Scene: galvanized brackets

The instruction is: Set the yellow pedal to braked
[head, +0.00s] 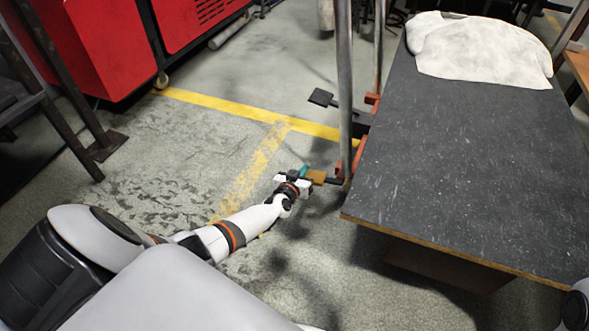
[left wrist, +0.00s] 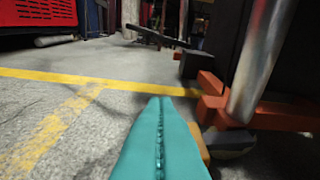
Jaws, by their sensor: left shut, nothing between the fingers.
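The yellow pedal (head: 318,177) sticks out to the left from the foot of the near metal post, low beside the table. My left gripper (head: 305,171) is right at the pedal's left side, with its teal fingers shut and empty. In the left wrist view the shut teal fingers (left wrist: 158,125) point forward along the floor. A sliver of the yellow pedal (left wrist: 204,150) shows just right of them, and the fingers hide the rest. I cannot tell whether finger and pedal touch, or the pedal's exact tilt. My right gripper is out of view.
A metal post (head: 345,90) on an orange base (left wrist: 212,100) stands right of the pedal. A black pedal (head: 321,97) lies farther back. The dark-topped table (head: 460,150) with a white cloth (head: 480,48) fills the right.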

